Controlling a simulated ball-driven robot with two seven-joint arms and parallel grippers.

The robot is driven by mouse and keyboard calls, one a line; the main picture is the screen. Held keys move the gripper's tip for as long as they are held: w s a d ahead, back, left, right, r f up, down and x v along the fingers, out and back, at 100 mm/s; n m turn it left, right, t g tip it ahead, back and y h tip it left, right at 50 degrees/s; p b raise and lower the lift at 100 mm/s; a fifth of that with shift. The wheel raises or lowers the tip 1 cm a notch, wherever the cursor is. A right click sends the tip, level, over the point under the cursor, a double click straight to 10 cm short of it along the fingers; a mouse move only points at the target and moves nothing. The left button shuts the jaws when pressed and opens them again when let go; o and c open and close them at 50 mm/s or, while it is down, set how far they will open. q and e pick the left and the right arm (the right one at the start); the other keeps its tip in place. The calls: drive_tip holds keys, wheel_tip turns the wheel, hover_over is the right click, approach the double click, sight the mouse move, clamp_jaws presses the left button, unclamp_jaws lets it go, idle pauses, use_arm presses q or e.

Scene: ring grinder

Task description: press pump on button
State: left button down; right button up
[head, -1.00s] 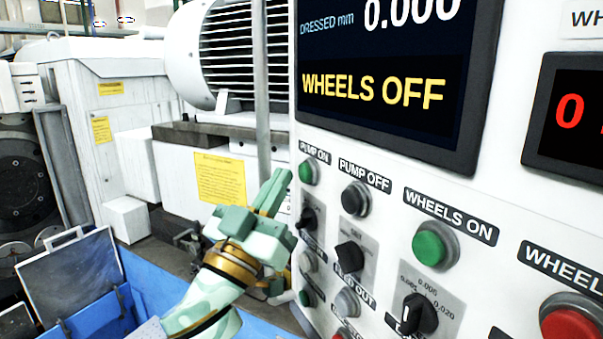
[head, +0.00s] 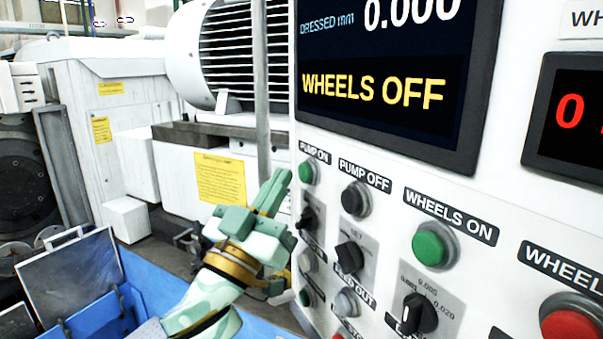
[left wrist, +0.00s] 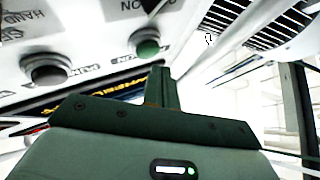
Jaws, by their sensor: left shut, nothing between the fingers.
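The green PUMP ON button (head: 308,172) is at the upper left of the white control panel, under its black label. The black PUMP OFF button (head: 356,198) is to its right. My left gripper (head: 279,182) is shut and empty, its fingertips pointing up and to the right, just left of the PUMP ON button and apart from it in the picture. In the left wrist view the shut fingers (left wrist: 160,80) point toward the panel, with the green button (left wrist: 147,45) just beyond their tips and the black button (left wrist: 46,70) to the left. My right gripper is not in view.
The panel also carries a green WHEELS ON button (head: 432,246), a red button (head: 571,322), black knobs (head: 418,314) and a display (head: 385,90) reading WHEELS OFF. A vertical grey pole (head: 262,110) stands behind the gripper. A blue bin (head: 145,290) lies lower left.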

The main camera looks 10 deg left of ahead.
use_arm(q)
drive_tip(key=shift+w+d, duration=0.1)
drive_tip(key=shift+w+d, duration=0.15)
drive_tip(key=shift+d, duration=0.1)
idle(0.3)
drive_tip(key=shift+w+d, duration=0.3)
drive_tip(key=shift+d, duration=0.1)
idle(0.7)
idle(0.3)
drive_tip(key=shift+s+a+p, duration=0.55)
drive_tip(key=shift+a, duration=0.15)
